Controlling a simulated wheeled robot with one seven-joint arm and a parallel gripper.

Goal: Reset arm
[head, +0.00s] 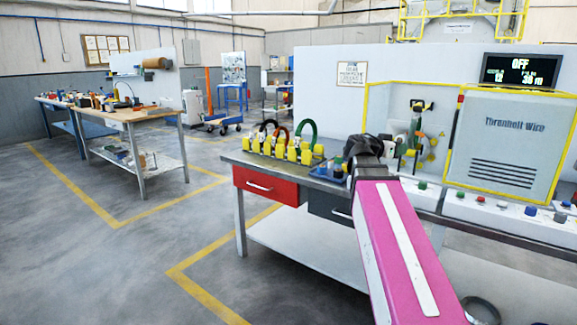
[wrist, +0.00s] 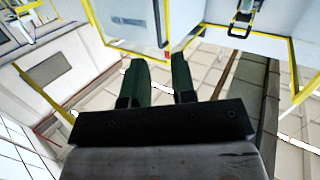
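My pink arm reaches forward from the lower right of the head view, and my gripper (head: 364,147) is at its far end, above the grey workbench (head: 318,180). The fingers are hard to make out there. In the wrist view, my gripper (wrist: 166,78) shows two dark green fingers with a clear gap between them. Nothing is between the fingers, so it is open and empty. The wrist view looks out at the room, which appears tilted.
Yellow holders (head: 280,146) with black, red and green coils stand on the bench, left of my gripper. A grey winding machine (head: 508,140) with a display reading OFF (head: 520,70) stands at right. A wooden table (head: 135,113) is farther left. The floor (head: 120,250) at left is clear.

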